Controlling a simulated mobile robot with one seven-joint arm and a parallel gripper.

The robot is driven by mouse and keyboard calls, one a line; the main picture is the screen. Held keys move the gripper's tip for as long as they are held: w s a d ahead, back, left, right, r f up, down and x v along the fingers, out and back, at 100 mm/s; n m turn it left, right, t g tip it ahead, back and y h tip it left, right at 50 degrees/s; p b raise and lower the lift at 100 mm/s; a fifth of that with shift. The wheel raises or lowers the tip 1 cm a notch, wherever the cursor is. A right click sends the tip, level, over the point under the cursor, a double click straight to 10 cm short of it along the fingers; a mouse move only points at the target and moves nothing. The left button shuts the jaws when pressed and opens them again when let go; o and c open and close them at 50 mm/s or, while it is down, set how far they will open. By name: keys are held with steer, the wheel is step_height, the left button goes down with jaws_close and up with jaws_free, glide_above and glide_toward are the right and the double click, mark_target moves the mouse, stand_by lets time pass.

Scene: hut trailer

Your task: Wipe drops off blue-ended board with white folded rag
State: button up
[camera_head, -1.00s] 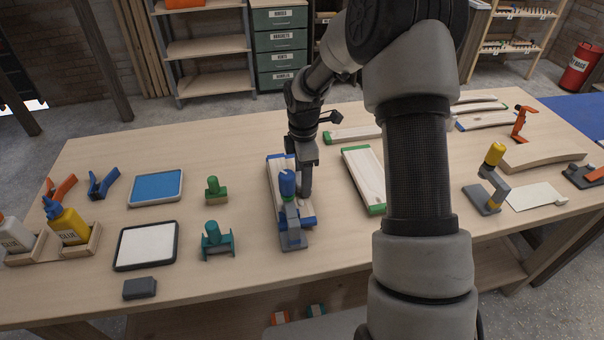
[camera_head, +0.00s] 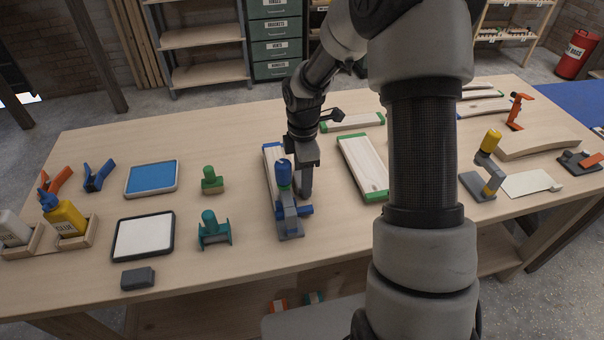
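The blue-ended board (camera_head: 270,170) lies lengthwise on the workbench in the middle. Its far blue end shows, and part of the near end shows beside a blue-and-grey clamp-like tool (camera_head: 285,200). My gripper (camera_head: 306,190) points down over the board's right side and hides much of it. I cannot tell whether its fingers are open or shut, or what is between them. No folded rag can be made out for certain. Drops on the board are too small or hidden to see.
A green-ended board (camera_head: 363,167) lies close to the right of my gripper. Green (camera_head: 211,180) and teal (camera_head: 213,230) tools stand to the left. Blue (camera_head: 152,179) and white (camera_head: 143,237) pads in trays lie further left. A yellow-topped tool (camera_head: 482,170) stands at right.

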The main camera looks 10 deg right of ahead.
steer(key=shift+w+f, duration=0.1)
steer(key=shift+w, duration=1.1)
steer(key=shift+w+r+p, duration=0.2)
steer(key=shift+w+p, duration=0.25)
steer(key=shift+w, duration=3.3)
step_height(320, 180, up, 7)
steer(key=p, duration=0.5)
